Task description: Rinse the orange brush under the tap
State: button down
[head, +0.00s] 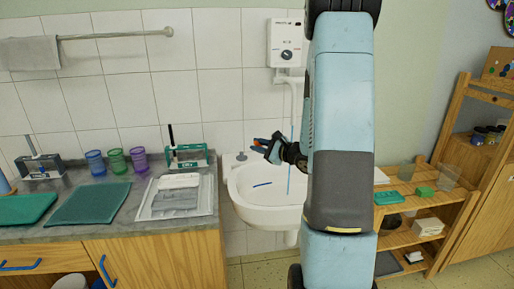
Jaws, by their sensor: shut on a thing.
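My gripper (268,145) is in front of the wall above the white basin (246,206), its jaws pointing left. It is shut on a small orange-red thing (262,141), which looks like part of the orange brush. The rest of the brush is too small or hidden to make out. The tap's thin pipe (292,98) comes down from the white water heater (286,43). Its lower end is partly hidden by my gripper and arm. A thin blue stream (290,180) shows below, just right of the gripper. I cannot tell whether it touches the brush.
A blue stick-like thing (262,184) shows in the basin. The counter (90,232) at left bears a white drying tray (178,215), coloured cups (117,161) and green mats (90,203). A wooden shelf (440,205) stands at right. My arm hides the middle.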

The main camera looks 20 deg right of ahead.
jog(key=shift+w+d, duration=0.55)
jog(key=shift+d, duration=0.9)
jog(key=shift+w+d, duration=0.6)
jog(key=shift+d, duration=0.9)
jog(key=shift+w+d, duration=0.55)
jog(key=shift+d, duration=1.15)
jog(key=shift+s+d, duration=0.1)
jog(key=shift+s, duration=0.1)
jog(key=shift+w, duration=0.25)
jog(key=shift+s, duration=0.3)
jog(key=shift+s+a, duration=0.4)
jog(key=shift+a, duration=0.7)
jog(key=shift+s+a, duration=0.4)
jog(key=shift+a, duration=0.7)
jog(key=shift+s+a, duration=0.4)
jog(key=shift+a, duration=0.7)
